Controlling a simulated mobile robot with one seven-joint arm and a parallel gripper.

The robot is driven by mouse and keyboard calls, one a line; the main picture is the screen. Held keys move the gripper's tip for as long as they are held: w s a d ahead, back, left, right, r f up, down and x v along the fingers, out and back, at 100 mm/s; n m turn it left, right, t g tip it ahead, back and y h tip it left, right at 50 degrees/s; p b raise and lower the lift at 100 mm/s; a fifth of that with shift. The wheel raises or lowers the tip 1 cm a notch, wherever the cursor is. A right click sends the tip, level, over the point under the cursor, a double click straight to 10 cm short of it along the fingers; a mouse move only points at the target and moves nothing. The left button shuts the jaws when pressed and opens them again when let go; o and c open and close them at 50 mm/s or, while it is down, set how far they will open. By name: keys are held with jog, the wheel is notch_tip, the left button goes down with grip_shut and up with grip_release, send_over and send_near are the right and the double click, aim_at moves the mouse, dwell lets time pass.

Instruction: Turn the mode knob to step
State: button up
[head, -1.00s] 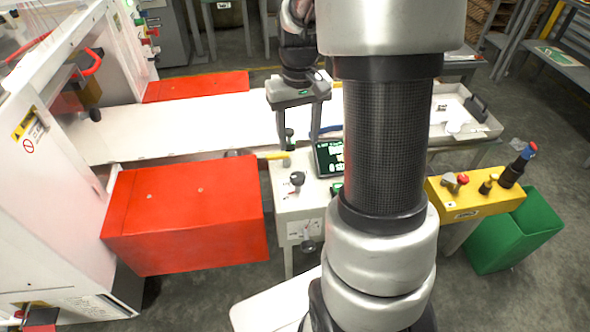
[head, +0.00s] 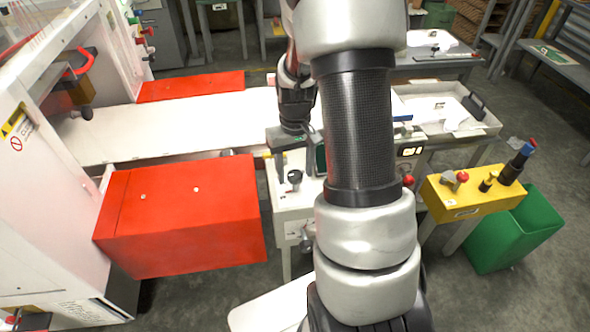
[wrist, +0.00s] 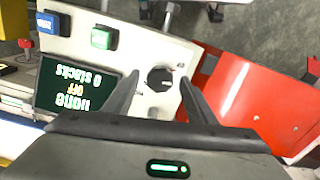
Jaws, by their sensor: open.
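The mode knob (head: 294,177) is a dark round knob on top of the white control box (head: 283,205). In the wrist view the knob (wrist: 158,79) lies between the two fingertips of my gripper (wrist: 159,84), with white panel showing around it. My gripper (head: 296,168) is open and points down over the box. I cannot tell whether the fingers touch the knob or how far above the panel they are. A dark screen (wrist: 72,87) beside the knob shows upside-down text that seems to read "none", "off", "0 stacks".
Green (wrist: 102,38) and blue (wrist: 48,23) buttons sit on the box's panel. A large red cover (head: 185,215) stands close left of the box. A yellow box (head: 470,197) with knobs and a green bin (head: 515,235) are at right. My arm hides part of the box.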

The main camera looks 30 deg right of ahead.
jog(key=c, duration=1)
jog(key=shift+c, duration=0.2)
jog(key=shift+m, duration=0.3)
jog(key=m+p, duration=0.1)
jog(key=m, duration=0.4)
jog(key=shift+r+m, duration=0.1)
jog(key=shift+m, duration=0.2)
jog(key=m+p, duration=0.2)
jog(key=m, duration=0.3)
jog(key=shift+m, duration=0.4)
jog(key=o, duration=1)
jog(key=shift+o, duration=0.2)
